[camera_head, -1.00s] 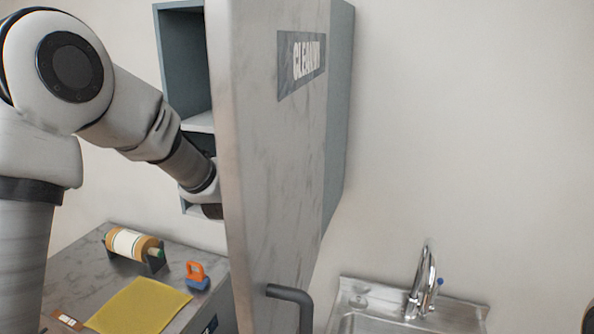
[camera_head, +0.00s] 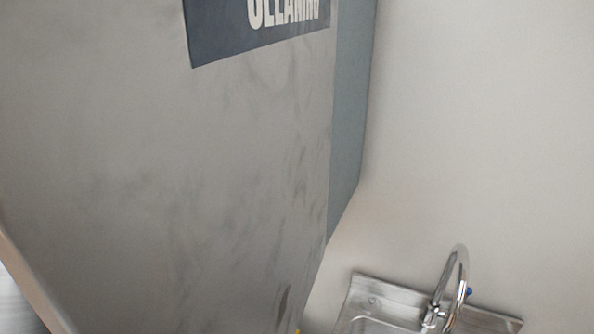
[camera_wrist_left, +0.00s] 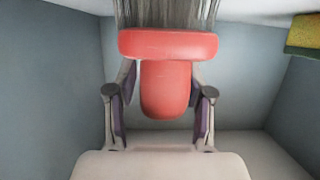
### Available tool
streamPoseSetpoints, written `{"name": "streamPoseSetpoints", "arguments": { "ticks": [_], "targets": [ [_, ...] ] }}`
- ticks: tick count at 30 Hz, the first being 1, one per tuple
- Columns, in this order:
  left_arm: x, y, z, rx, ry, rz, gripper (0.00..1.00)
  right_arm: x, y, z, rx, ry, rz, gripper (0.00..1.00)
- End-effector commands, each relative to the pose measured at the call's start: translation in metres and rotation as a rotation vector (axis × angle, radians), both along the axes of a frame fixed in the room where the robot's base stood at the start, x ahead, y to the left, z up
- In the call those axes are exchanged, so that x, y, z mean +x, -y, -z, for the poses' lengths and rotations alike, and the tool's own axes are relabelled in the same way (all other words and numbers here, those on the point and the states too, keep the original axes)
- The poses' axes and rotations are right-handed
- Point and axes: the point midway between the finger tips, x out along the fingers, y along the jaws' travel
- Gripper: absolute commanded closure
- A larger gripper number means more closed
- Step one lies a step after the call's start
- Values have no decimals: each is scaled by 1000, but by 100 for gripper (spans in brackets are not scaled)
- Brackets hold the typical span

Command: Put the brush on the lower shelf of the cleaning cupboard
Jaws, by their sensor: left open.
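The brush (camera_wrist_left: 168,46), with a red head and handle and grey bristles, shows in the left wrist view. Its handle lies between the spread fingers of my left gripper (camera_wrist_left: 158,92), with gaps visible on both sides. My left gripper is open, inside a blue-grey compartment of the cleaning cupboard (camera_wrist_left: 55,85). In the head view the grey cupboard door (camera_head: 200,170) with its CLEANING sign fills the left and middle and hides the cupboard's inside, the brush and my left gripper. My right gripper is in neither view.
A yellow and green sponge (camera_wrist_left: 304,34) sits at the upper right of the left wrist view. The compartment's side walls are close on both sides. In the head view, a steel sink (camera_head: 375,304) with a tap (camera_head: 455,285) stands at the lower right, below bare wall.

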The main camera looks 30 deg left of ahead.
Motion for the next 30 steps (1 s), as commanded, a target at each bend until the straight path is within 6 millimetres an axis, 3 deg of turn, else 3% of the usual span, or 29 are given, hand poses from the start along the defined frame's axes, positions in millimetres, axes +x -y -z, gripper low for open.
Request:
{"name": "streamPoseSetpoints", "arguments": {
  "ticks": [6,10,19,22,30],
  "targets": [
    [-1,0,-1,0,1,0,48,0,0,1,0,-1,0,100],
    [-13,1,-4,-1,2,0,48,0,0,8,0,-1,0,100],
    [-86,5,-30,-3,6,1,48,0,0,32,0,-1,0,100],
    [-100,6,-46,-2,-3,2,48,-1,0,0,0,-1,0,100],
    [-113,7,-42,0,0,1,48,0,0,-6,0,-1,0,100]
  ]
}}
